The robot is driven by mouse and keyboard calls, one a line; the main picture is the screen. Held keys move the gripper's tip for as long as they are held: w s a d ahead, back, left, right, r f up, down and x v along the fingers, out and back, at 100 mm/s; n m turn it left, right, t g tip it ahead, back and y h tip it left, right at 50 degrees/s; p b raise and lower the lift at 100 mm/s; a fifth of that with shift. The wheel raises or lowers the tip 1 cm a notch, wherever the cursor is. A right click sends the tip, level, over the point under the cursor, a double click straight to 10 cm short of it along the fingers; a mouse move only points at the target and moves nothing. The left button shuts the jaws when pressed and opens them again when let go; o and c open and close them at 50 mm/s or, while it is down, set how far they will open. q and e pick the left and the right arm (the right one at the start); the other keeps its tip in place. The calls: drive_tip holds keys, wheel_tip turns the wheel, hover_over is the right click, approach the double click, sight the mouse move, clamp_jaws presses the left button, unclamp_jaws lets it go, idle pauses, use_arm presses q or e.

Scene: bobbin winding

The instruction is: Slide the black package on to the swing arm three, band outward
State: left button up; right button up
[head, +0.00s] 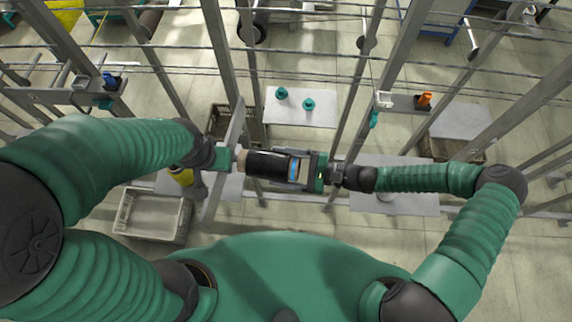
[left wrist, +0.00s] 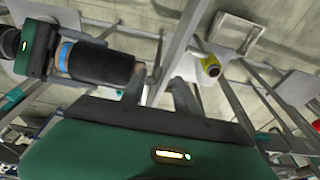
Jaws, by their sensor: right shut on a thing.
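The black package (head: 266,164) lies on its side, held in my right gripper (head: 306,170). Its blue band (head: 294,169) is at the right end, by the right gripper's jaws. A pale core end (head: 242,160) shows at its left end, close to a slanted grey bar (head: 237,124). The package also shows in the left wrist view (left wrist: 105,65), with the band (left wrist: 65,56) toward the right gripper (left wrist: 40,50). My left gripper (head: 222,158) is at that bar; its jaw opening is unclear. I cannot tell which part is swing arm three.
A yellow package (head: 181,175) is below my left gripper. An empty grey crate (head: 152,214) stands on the floor at lower left. Two teal pieces sit on a white board (head: 318,108) behind. Upright posts (head: 372,75) and horizontal rails surround both arms. An orange piece (head: 424,100) is at right.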

drive_tip(key=shift+w+a, duration=0.15)
drive_tip(key=shift+a, duration=1.05)
drive_tip(key=shift+d+f+b, duration=0.1)
drive_tip(key=shift+f+b, duration=0.25)
drive_tip(key=shift+f, duration=0.2)
drive_tip(key=o, duration=1.6)
drive_tip(key=s+d+r, duration=0.1)
drive_tip(key=s+d, duration=0.1)
drive_tip(key=d, duration=1.5)
drive_tip(key=shift+p, duration=0.35)
drive_tip(key=shift+a+r, duration=0.1)
